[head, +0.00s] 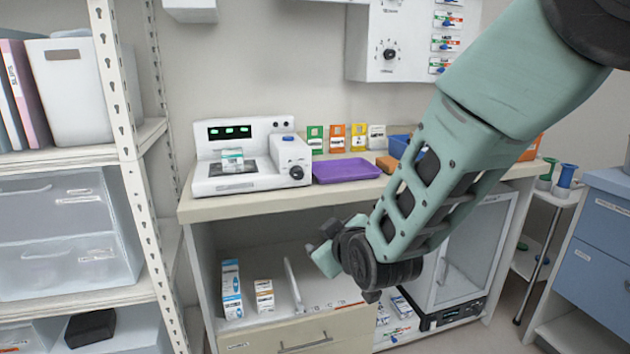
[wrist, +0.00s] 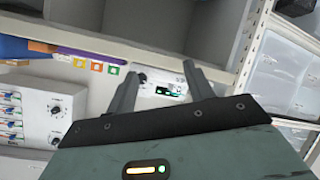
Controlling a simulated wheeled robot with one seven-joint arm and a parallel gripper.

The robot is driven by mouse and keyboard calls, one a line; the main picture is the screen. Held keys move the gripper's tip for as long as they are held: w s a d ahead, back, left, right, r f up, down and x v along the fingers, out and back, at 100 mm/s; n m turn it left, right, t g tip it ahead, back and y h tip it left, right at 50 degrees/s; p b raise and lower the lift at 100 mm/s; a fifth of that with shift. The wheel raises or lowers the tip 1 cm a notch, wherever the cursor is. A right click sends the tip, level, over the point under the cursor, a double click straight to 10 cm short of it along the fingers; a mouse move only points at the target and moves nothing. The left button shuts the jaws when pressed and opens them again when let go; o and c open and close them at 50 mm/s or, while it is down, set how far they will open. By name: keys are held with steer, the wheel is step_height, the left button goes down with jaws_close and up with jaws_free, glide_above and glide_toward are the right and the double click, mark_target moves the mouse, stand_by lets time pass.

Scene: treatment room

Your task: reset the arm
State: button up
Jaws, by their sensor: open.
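My arm (head: 430,190) reaches in from the upper right of the head view and bends down in front of the counter. My gripper (head: 322,246) is at its lower end, in front of the open shelf space below the counter. In the wrist view my gripper (wrist: 160,78) shows two dark fingers spread apart with nothing between them. The wrist picture is turned over, with the counter's contents hanging below its edge. My gripper's fingertips are small and partly hidden in the head view.
A white device (head: 250,160) with a small box on it stands on the counter (head: 240,206), beside a purple tray (head: 346,170). Boxes (head: 232,288) stand on the shelf below. A shelving rack (head: 125,130) is left; a blue cabinet (head: 598,255) is right.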

steer(key=s+d+m+g+h, duration=0.1)
steer(key=s+d+g, duration=0.3)
steer(key=s, duration=0.6)
steer(key=s+d+g+h, duration=0.1)
steer(key=s+d+g, duration=0.25)
steer(key=s, duration=0.65)
steer(key=s+d+m+g+h, duration=0.1)
steer(key=s+d+g, duration=0.25)
steer(key=s, duration=0.75)
step_height(320, 180, up, 13)
steer(key=s+g+p, duration=0.1)
steer(key=p, duration=1.3)
steer(key=shift+d+r+h, duration=0.2)
steer(key=shift+d+h, duration=0.1)
steer(key=shift+h, duration=0.1)
